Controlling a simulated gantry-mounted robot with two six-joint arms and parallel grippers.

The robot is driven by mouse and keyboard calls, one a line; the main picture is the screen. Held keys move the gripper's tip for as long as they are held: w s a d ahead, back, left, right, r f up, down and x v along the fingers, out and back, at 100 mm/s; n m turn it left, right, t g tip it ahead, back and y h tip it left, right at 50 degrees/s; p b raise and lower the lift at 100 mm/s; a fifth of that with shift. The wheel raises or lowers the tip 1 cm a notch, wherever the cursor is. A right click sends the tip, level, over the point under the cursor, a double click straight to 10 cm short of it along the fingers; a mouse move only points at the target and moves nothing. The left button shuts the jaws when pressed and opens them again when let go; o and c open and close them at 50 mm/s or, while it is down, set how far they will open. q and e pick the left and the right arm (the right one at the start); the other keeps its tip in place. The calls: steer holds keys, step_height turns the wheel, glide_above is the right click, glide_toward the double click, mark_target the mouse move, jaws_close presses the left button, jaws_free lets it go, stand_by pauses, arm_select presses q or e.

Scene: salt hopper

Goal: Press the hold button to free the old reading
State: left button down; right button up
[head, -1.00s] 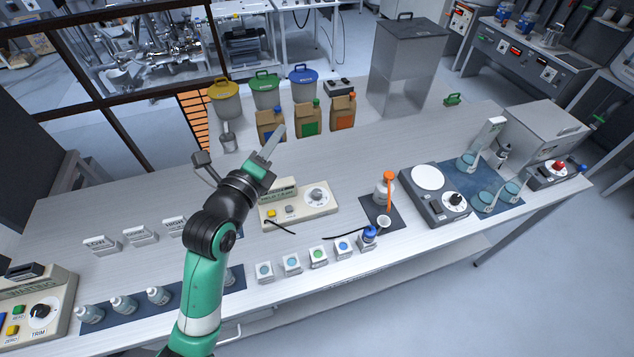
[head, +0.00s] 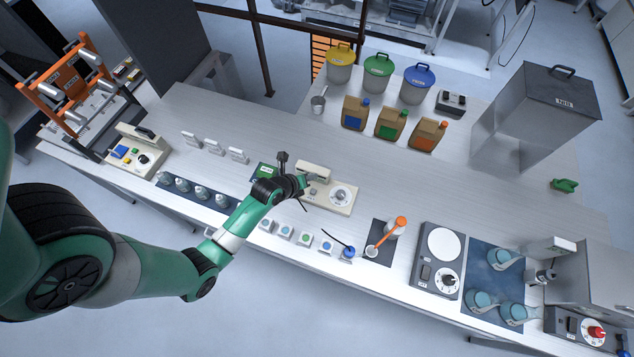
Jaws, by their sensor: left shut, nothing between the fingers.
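A beige meter box (head: 341,197) with a display housing on top (head: 314,171) and a white dial (head: 341,195) stands mid-bench. My left gripper (head: 303,182) is shut and empty at the meter's left end, over its button area. The gripper covers part of the panel, so I cannot see a yellow button there; a small pale button (head: 313,191) shows beside the fingers. I cannot read any button label, nor tell whether the fingertips touch the panel. My right gripper is not in view.
A second beige box (head: 137,152) with coloured buttons stands at the left. A row of small white blocks (head: 285,232) lies in front of the meter, and a dark mat with an orange-handled tool (head: 386,237) to its right.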

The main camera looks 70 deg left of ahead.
arm_select(q)
steer(key=shift+f, duration=0.2)
steer(key=b, duration=0.8)
glide_toward(316, 189)
steer(key=w+f, duration=0.1)
steer(key=w+a, duration=0.1)
steer(key=w+a+f, duration=0.1)
steer(key=w, duration=0.1)
steer(key=shift+w+a+f, duration=0.1)
steer(key=shift+f, duration=0.2)
steer(key=shift+f, duration=0.15)
stand_by(1.0)
steer(key=shift+f+b, duration=0.3)
steer(key=shift+b, duration=0.2)
steer(key=shift+f+b, duration=0.45)
steer(key=shift+f, duration=0.1)
stand_by(0.4)
steer(key=shift+r+p, duration=0.95)
steer(key=shift+r, duration=0.05)
